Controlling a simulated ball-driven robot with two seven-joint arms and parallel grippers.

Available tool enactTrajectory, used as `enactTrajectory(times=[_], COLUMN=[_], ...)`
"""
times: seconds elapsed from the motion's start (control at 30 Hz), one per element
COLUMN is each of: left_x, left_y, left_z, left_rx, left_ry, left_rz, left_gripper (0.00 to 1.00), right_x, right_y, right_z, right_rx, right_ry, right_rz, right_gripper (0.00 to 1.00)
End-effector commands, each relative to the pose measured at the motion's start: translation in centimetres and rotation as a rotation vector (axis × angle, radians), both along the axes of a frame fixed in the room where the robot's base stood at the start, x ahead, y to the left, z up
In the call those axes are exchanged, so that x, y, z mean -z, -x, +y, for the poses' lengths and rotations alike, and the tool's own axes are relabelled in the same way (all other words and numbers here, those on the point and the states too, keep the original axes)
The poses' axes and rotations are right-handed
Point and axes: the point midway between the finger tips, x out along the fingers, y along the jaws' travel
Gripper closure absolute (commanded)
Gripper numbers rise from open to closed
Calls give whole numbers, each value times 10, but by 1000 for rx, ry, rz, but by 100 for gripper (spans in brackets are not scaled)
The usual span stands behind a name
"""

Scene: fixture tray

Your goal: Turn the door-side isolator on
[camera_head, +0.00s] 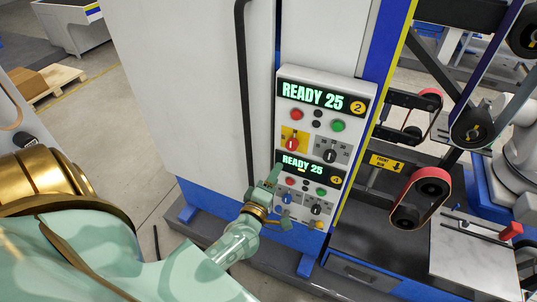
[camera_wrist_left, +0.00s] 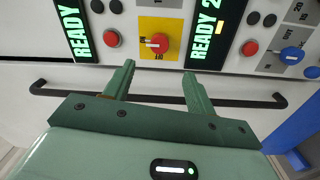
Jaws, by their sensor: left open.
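The door-side isolator (camera_head: 291,144) is a red rotary knob on a yellow plate, at the left of the upper control panel, on the door's side. In the left wrist view the isolator (camera_wrist_left: 159,44) lies just beyond the fingertips, roughly centred between them; a pale mark shows on the knob's left part. Its setting label is too small to read. My left gripper (camera_head: 274,180) is in front of the panels, below and left of the knob in the head view. Its two fingers (camera_wrist_left: 159,70) are apart and empty, and no contact with the knob shows. My right gripper is not in view.
Above the isolator are a red button (camera_head: 296,114), a green button (camera_head: 337,126) and a READY 25 display (camera_head: 312,96). A black knob (camera_head: 330,155) is beside it. A long black door handle (camera_head: 245,100) runs left of the panels.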

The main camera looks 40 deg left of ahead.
Motion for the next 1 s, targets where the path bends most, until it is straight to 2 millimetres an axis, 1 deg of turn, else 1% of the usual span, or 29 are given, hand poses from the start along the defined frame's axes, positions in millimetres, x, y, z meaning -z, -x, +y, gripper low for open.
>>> enactTrajectory(times=[0.03,0.1,0.2,0.3,0.87,0.93,0.97,1.0], left_x=[2,2,2,2,1,7,17,34], left_y=[11,22,32,37,38,37,38,41], left_z=[-3,-5,-8,-9,-9,-15,-19,-24], left_rx=[0,1,1,0,1,33,55,89], left_ry=[0,0,0,0,-8,-88,-142,-214], left_rz=[2,2,1,0,2,43,81,139], left_gripper=[44,44,44,44,44,44,44,44], right_x=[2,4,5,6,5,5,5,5], right_y=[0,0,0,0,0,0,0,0], right_z=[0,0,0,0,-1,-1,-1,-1], right_rx=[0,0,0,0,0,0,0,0], right_ry=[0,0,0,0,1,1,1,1], right_rz=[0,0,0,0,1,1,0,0], right_gripper=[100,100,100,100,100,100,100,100])
